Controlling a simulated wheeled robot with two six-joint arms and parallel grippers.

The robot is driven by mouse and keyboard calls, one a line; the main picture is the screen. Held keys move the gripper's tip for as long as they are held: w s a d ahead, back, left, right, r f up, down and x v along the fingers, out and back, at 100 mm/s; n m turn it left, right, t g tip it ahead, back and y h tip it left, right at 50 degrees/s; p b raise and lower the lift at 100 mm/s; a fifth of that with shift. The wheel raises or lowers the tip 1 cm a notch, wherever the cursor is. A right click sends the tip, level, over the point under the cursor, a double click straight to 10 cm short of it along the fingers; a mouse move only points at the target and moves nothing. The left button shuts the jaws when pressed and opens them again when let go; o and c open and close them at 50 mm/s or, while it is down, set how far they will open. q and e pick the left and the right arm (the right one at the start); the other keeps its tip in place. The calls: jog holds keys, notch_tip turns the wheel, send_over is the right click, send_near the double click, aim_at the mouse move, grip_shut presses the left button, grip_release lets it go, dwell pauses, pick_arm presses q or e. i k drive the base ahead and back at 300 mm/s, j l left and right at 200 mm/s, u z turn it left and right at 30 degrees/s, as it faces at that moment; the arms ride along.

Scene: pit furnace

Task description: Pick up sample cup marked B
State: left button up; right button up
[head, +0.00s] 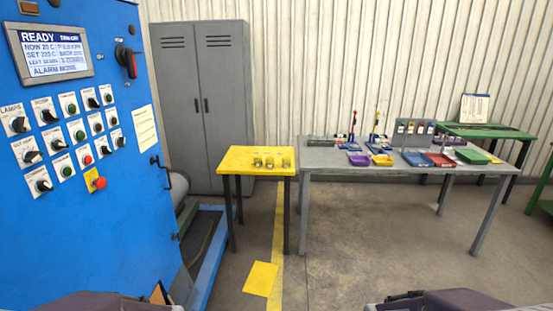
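Several small brass-yellow cups (270,161) stand in a group on top of the small yellow table (240,165), in the middle of the head view. They are too small for me to read any letter, so I cannot tell which one is marked B. Parts of my own two arms show at the bottom edge, one at the left and one at the right, well short of the yellow table. Neither gripper's fingers can be seen.
A blue control cabinet (150,215) stands close on the left. A grey locker (200,90) stands behind. The floor ahead is clear.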

aim_at(286, 162)
jog(key=i, duration=2.95)
jog(key=i+l, duration=0.1)
jog(key=i, duration=0.2)
jog(key=i+l+z, duration=0.1)
jog(key=i, duration=0.25)
